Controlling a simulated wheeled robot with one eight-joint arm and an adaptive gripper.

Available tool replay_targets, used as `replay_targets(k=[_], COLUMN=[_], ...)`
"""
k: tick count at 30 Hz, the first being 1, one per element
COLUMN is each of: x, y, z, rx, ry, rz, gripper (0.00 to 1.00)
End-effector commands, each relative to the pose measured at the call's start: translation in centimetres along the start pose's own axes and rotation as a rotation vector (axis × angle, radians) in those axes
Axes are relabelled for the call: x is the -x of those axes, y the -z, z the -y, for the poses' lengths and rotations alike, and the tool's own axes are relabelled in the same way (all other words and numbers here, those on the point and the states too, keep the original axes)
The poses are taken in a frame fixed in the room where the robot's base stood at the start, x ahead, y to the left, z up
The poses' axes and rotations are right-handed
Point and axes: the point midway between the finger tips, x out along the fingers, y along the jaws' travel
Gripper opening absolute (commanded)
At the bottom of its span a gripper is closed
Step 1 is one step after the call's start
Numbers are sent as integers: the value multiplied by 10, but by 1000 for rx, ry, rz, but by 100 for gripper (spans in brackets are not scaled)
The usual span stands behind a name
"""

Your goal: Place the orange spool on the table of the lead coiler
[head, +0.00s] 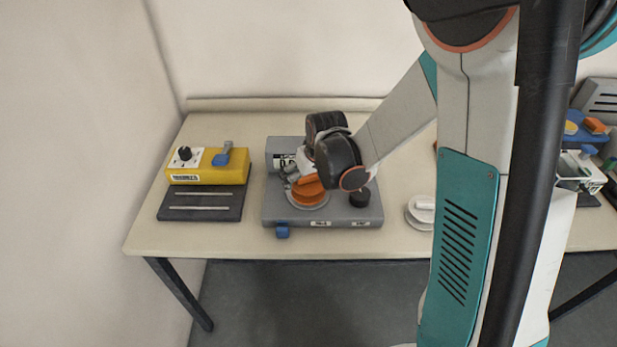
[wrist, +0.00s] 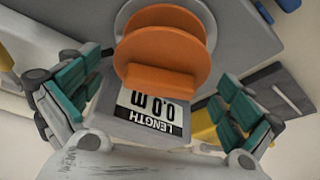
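The orange spool (head: 307,192) rests on the round grey table (head: 308,204) of the lead coiler (head: 347,214), as far as the head view shows. In the wrist view the spool (wrist: 165,50) is in the upper middle, with the pale disc behind it and the coiler's "LENGTH 0.0 m" display (wrist: 155,106) below. My gripper (wrist: 160,85) has its two teal-padded fingers spread wide, with gaps on both sides of the spool. In the head view my gripper (head: 310,170) is at the spool, and my wrist hides part of the coiler.
A yellow device (head: 208,176) with a blue lever and a dark plate (head: 202,204) stand to the left. A black knob (head: 360,198) sits on the coiler's right. A white round item (head: 421,210) lies further right. More equipment (head: 585,165) stands at the right end.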

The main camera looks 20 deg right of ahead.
Motion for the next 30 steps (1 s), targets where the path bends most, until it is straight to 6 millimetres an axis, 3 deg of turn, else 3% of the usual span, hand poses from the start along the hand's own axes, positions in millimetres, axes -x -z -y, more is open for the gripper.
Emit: replay_targets(k=[11, 24, 30], x=[9, 92, 116], y=[2, 2, 2], z=[0, 0, 0], rx=[0, 0, 0], ry=[0, 0, 0], rz=[0, 0, 0], gripper=[100, 100, 100])
